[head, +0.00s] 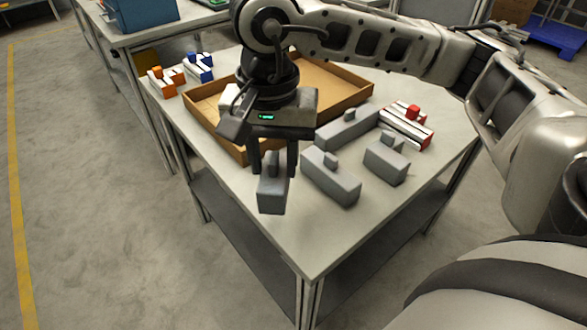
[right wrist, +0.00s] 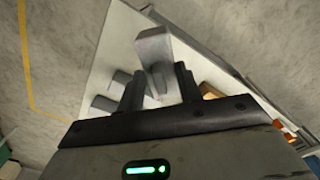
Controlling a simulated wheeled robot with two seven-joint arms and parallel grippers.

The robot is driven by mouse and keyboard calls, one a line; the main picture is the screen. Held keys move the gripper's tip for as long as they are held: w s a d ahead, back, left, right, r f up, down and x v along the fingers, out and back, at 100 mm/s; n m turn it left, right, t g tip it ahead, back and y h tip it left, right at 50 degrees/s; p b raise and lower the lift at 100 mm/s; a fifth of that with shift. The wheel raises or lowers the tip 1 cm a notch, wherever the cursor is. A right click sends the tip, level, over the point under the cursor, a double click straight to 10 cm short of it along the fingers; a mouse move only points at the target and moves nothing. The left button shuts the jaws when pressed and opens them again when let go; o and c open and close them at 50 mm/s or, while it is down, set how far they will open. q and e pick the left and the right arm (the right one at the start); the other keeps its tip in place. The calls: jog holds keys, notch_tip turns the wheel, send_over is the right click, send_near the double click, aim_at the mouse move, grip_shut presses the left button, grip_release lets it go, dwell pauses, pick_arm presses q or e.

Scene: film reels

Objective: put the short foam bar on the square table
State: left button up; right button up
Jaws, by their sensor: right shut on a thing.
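My right gripper (head: 273,165) points down over the left front part of a white-topped table (head: 310,240). It is shut on a grey foam bar (head: 272,196) with a small knob. In the right wrist view the bar (right wrist: 154,48) is between the fingertips. I cannot tell whether it touches the tabletop. Other grey knobbed bars lie to the right: a long one (head: 348,128) at the back, a thick one (head: 332,180) in front, and a short-looking one (head: 387,166). The held bar's full length is hard to judge. My left gripper is not in view.
A shallow cardboard tray (head: 345,88) sits behind the gripper, partly hidden by my arm. A red-and-white piece (head: 407,126) lies at the right; orange (head: 165,82) and blue (head: 198,68) pieces lie at the left back. Another table (head: 150,35) with a blue box (head: 143,12) stands behind.

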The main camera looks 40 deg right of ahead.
jog(key=d+f, duration=0.1)
jog(key=w+d+f, duration=0.1)
jog(key=f, duration=0.1)
jog(key=d+f, duration=0.1)
jog(key=f, duration=0.1)
jog(key=shift+w+d+f, duration=0.1)
jog(key=shift+w+d, duration=0.15)
jog(key=shift+d, duration=0.1)
jog(key=f, duration=0.3)
jog(key=shift+d+p, duration=0.2)
jog(key=shift+p, duration=0.15)
jog(key=shift+f+b, duration=0.35)
jog(key=shift+f, duration=0.15)
jog(key=o, duration=0.9)
jog(key=shift+r, duration=0.1)
jog(key=shift+o, duration=0.3)
jog(key=shift+r, duration=0.15)
jog(key=shift+w+r+p, duration=0.1)
jog(key=shift+r+p, duration=0.15)
jog(key=shift+p, duration=0.1)
notch_tip(320, 180, up, 11)
jog(key=shift+a+f, duration=0.1)
jog(key=shift+f, duration=0.1)
jog(key=shift+r, duration=0.5)
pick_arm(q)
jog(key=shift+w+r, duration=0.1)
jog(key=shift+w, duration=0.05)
